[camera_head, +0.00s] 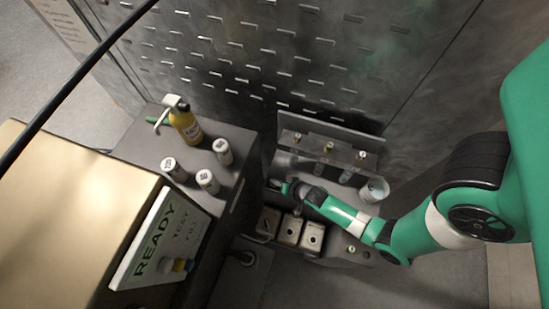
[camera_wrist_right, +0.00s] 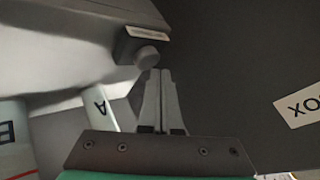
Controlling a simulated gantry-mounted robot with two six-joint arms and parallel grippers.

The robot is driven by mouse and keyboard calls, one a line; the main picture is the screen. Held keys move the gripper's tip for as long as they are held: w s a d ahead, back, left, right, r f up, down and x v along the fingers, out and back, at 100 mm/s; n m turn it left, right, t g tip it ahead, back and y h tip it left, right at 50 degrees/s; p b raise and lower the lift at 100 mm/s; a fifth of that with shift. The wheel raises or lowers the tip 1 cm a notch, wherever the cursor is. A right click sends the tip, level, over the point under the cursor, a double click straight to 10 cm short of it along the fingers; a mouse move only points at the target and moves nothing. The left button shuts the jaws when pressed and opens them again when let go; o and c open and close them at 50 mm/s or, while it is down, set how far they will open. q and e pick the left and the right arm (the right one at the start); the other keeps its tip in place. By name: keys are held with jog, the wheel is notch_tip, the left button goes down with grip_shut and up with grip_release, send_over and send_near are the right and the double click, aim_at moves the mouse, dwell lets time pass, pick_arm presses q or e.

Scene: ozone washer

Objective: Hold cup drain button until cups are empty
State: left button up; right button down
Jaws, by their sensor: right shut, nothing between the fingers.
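My right gripper (camera_head: 286,187) reaches in from the right to the left end of the washer's front. In the right wrist view its two fingers (camera_wrist_right: 160,72) are together with nothing between them. A round grey button (camera_wrist_right: 147,57) sits on the underside of a grey labelled housing (camera_wrist_right: 140,38), right at the fingertips. I cannot tell whether they touch it. A pale cylinder marked A (camera_wrist_right: 99,108) and a larger one marked B (camera_wrist_right: 12,138) stand to the left; they look like cups. Their contents do not show. My left gripper is not in view.
A yellow pump bottle (camera_head: 186,124) and several white jars (camera_head: 208,181) stand on a grey counter at the left. A READY panel (camera_head: 152,240) is in front. Square metal blocks (camera_head: 290,230) sit below the washer. A clear cup (camera_head: 374,190) stands at its right.

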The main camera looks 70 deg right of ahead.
jog(key=shift+f+b, duration=0.5)
jog(key=shift+f, duration=0.3)
dwell(0.5)
jog(key=shift+r, duration=0.1)
dwell(2.3)
jog(key=shift+r+p, duration=0.9)
jog(key=shift+p, duration=0.05)
notch_tip(320, 180, up, 5)
jog(key=p, duration=0.5)
jog(key=shift+r, duration=0.1)
